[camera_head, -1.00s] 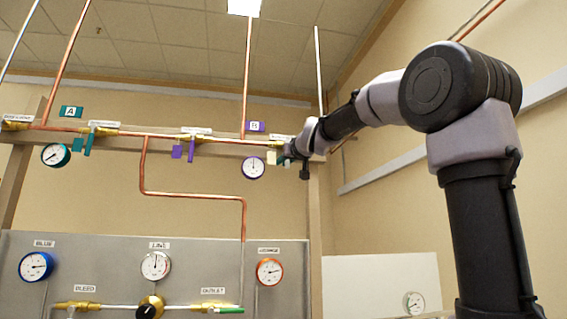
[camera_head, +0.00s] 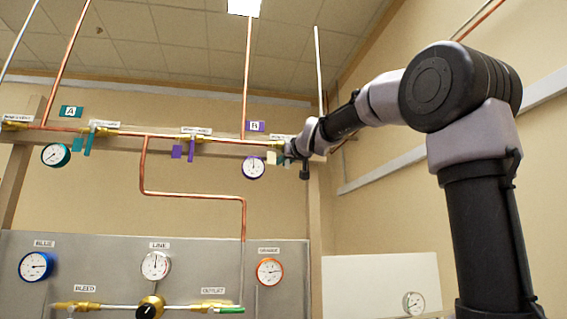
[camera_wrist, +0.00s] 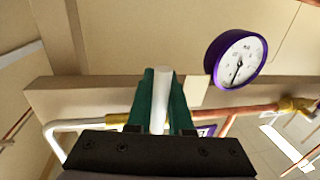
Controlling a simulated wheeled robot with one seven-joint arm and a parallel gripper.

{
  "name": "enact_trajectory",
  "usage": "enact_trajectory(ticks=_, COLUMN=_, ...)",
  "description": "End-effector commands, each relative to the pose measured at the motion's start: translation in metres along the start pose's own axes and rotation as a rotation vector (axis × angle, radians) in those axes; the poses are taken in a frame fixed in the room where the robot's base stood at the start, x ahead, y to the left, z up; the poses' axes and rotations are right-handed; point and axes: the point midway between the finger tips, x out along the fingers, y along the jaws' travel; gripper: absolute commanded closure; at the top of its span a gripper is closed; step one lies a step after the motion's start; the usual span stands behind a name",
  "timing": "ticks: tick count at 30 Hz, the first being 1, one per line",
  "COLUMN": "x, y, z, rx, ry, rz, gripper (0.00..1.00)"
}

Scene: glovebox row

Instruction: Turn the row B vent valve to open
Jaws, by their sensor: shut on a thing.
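The row B vent valve sits at the right end of the upper pipe, with brass fittings (camera_head: 278,145) and a cream tag (camera_head: 271,157) hanging beside it. My gripper (camera_head: 287,158) is at this valve. In the wrist view my gripper (camera_wrist: 161,104) has its green fingers shut on a pale lever (camera_wrist: 162,88), one finger on each side. The head view hides most of the lever behind my gripper, so its angle to the pipe cannot be told there. The purple B sign (camera_head: 256,126) is above the pipe.
A purple-rimmed gauge (camera_head: 253,167) hangs left of my gripper and is close in the wrist view (camera_wrist: 237,60). A purple lever (camera_head: 191,150) and a teal lever (camera_head: 88,145) hang farther left. A grey panel (camera_head: 110,270) with gauges stands below.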

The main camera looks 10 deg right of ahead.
Motion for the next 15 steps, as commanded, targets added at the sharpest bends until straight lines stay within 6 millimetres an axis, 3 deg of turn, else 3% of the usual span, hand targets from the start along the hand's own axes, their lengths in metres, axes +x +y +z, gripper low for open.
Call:
enact_trajectory(ticks=9, x=0.000, y=0.001, z=0.000, rx=-0.014, ry=-0.004, rz=-0.001, gripper=1.00)
enact_trajectory(ticks=15, x=-0.003, y=0.013, z=-0.001, rx=-0.234, ry=-0.047, rz=-0.003, gripper=1.00)
